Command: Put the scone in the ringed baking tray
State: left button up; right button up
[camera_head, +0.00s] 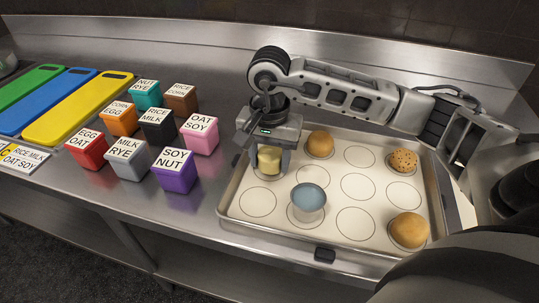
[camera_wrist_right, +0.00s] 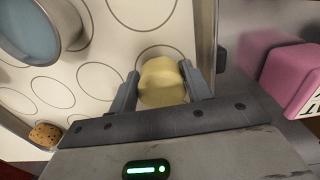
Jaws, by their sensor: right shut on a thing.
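The scone (camera_head: 269,158) is a pale yellow, roughly round piece held between the fingers of my right gripper (camera_head: 270,166). The right wrist view shows the scone (camera_wrist_right: 162,82) clasped from both sides by the right gripper (camera_wrist_right: 164,86). The ringed baking tray (camera_head: 333,214) is a pale sheet with dark ring outlines and a raised metal rim. The scone is over the tray's back-left part, at or just above a ring; I cannot tell whether it touches the tray. My left gripper is not in view.
On the tray are a blue-topped cup (camera_head: 308,201), a round bun (camera_head: 320,144), a speckled cookie (camera_head: 403,161) and another bun (camera_head: 409,230). Several rings are empty. Labelled boxes, including a pink one (camera_head: 200,136), stand left of the tray. Coloured boards (camera_head: 80,108) lie farther left.

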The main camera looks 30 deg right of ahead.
aim_at(270, 155)
jog(key=shift+f, duration=0.1)
jog(key=shift+f+b, duration=0.15)
jog(key=shift+b, duration=0.15)
jog(key=o, duration=1)
jog(key=shift+c, duration=0.2)
jog(key=shift+r+p, duration=0.4)
jog(key=shift+p, duration=0.05)
notch_tip(270, 155, up, 12)
jog(key=shift+f+b, duration=0.15)
jog(key=shift+b, duration=0.25)
